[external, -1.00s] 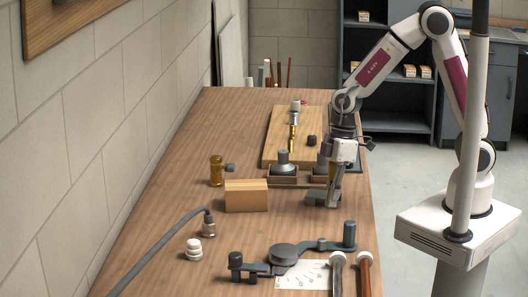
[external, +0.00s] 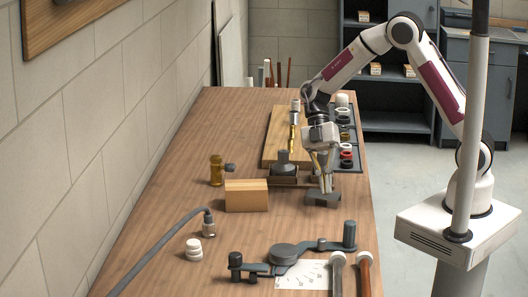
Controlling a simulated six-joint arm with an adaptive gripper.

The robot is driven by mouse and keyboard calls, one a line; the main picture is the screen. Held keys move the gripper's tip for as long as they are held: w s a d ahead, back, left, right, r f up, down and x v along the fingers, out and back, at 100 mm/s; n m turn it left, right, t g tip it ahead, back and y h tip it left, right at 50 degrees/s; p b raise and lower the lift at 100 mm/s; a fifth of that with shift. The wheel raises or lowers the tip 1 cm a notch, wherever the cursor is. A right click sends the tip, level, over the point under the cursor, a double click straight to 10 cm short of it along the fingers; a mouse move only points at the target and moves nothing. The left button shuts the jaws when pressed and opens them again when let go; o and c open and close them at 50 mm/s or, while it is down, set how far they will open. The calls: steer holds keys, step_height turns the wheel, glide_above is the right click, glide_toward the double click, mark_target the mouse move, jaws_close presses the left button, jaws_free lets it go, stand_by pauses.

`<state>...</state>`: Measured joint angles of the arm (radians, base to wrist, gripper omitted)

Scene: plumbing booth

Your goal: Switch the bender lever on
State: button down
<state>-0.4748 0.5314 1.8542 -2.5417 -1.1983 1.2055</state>
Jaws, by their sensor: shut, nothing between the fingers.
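The pipe bender lies at the front of the table, dark grey, with a round hub (external: 283,254). Its lever arm (external: 322,244) runs right from the hub to an upright cylindrical handle (external: 349,235). A short post (external: 236,261) stands at its left end. My gripper (external: 327,188) is shut and empty, pointing down, well behind the bender handle and apart from it. Its fingertips are at or just behind a dark grey block (external: 321,199) on the table; whether they touch it I cannot tell.
A tan block (external: 246,196) sits left of my gripper. A marked white sheet (external: 302,275) lies by the bender, with two round-headed tools (external: 338,259) (external: 365,260) at its right. A hose fitting (external: 209,229) and white caps (external: 194,248) are at left. A board (external: 278,150) lies behind.

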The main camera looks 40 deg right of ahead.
steer(key=s+r+n, duration=0.1)
steer(key=n, duration=0.1)
steer(key=s+r+n+g, duration=0.1)
steer(key=r+n, duration=0.1)
steer(key=s+r+n+g, duration=0.1)
steer(key=n, duration=0.2)
steer(key=shift+a+r, duration=0.2)
steer(key=shift+a, duration=0.2)
steer(key=shift+s+f, duration=0.1)
steer(key=x, duration=0.9)
steer(key=shift+s+a+f, duration=0.1)
steer(key=shift+s+a, duration=0.35)
steer(key=shift+s, duration=0.25)
steer(key=shift+s+a, duration=0.25)
steer(key=shift+s, duration=0.2)
steer(key=shift+s+a, duration=0.2)
steer(key=shift+s, duration=0.25)
steer(key=shift+s+a, duration=0.25)
steer(key=shift+s, duration=0.2)
